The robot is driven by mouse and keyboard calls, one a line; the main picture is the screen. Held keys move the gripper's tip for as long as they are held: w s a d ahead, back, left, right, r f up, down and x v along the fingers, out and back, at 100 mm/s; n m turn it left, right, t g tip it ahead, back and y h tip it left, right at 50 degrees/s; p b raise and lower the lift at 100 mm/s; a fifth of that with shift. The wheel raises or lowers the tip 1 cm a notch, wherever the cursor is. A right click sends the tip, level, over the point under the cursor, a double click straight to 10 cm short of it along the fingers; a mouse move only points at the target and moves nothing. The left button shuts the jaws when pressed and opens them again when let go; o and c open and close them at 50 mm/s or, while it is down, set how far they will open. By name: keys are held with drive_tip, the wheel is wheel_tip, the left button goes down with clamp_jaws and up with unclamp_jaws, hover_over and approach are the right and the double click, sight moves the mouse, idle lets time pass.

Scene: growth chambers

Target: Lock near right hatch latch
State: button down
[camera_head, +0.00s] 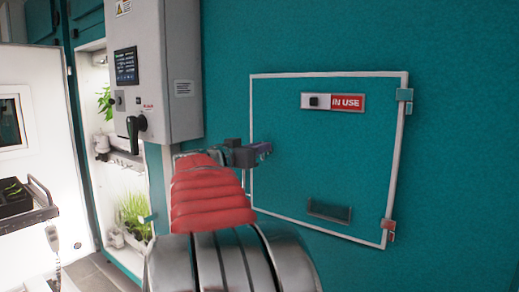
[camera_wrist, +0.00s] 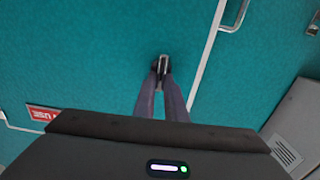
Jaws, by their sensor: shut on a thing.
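The teal hatch (camera_head: 290,190) with a white frame is in the wall in the head view, and it looks closed. A teal-and-silver fitting (camera_head: 404,95) sits high on its right edge, and a red-marked one (camera_head: 389,230) sits low on that edge. My gripper (camera_head: 266,149) is at the hatch's left edge. In the wrist view my gripper (camera_wrist: 162,72) is shut on a small metal piece (camera_wrist: 163,61) on the teal panel, beside the white frame line. Most of that piece is hidden by the fingers, so I cannot tell how it is turned.
A red IN USE sign (camera_head: 346,102) and a small recessed pull (camera_head: 329,211) are on the hatch. A grey control box (camera_head: 170,70) with a dark handle hangs left of it. A metal bar handle (camera_wrist: 236,18) shows beyond the frame in the wrist view.

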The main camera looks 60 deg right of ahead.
drive_tip(key=shift+w, duration=0.1)
drive_tip(key=shift+w+d+f+n, duration=0.1)
drive_tip(key=shift+w+f+n, duration=0.15)
drive_tip(key=shift+n, duration=2.7)
drive_tip(key=shift+w+a+f+n, duration=0.1)
drive_tip(key=shift+w+f+n, duration=0.2)
drive_tip(key=shift+n, duration=2.7)
drive_tip(key=shift+w+d+f+n, duration=0.1)
drive_tip(key=shift+w+f+n, duration=0.15)
drive_tip(key=shift+n, duration=2.7)
drive_tip(key=c, duration=1.8)
unclamp_jaws()
drive_tip(key=w+a, duration=0.2)
drive_tip(key=a, duration=1.1)
drive_tip(key=shift+a, duration=0.35)
